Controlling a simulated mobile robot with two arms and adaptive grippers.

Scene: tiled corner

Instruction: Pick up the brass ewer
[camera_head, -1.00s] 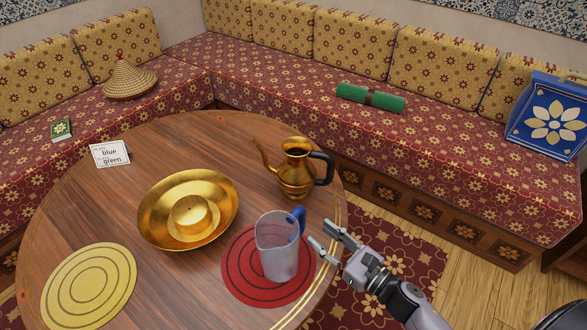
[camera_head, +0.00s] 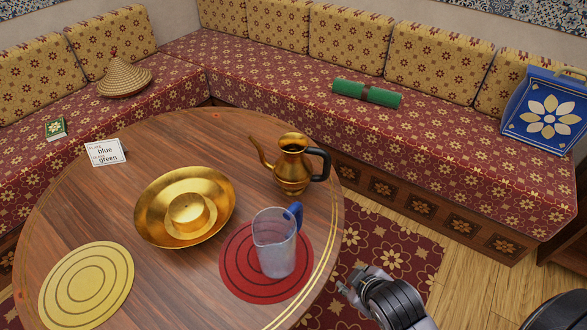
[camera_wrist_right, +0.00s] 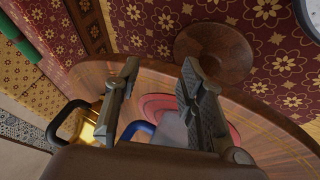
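The brass ewer (camera_head: 292,172) stands upright on the round wooden table, near its far right side. Its spout points left and its black handle faces right. In the right wrist view a small part of the brass ewer (camera_wrist_right: 88,131) shows at lower left, largely hidden behind my gripper's body. My right gripper (camera_head: 346,287) is beyond the table's right edge, nearer to me than the ewer and apart from it. In the right wrist view the two fingers of the right gripper (camera_wrist_right: 160,66) are spread with nothing between them. My left gripper is not in view.
A clear pitcher (camera_head: 275,248) with a blue handle stands on a red mat (camera_head: 237,277), nearer to me than the ewer. A brass basin (camera_head: 158,222) lies left of it. A yellow mat (camera_head: 87,287) and a card (camera_head: 105,153) are farther left. A bench (camera_head: 440,165) runs behind.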

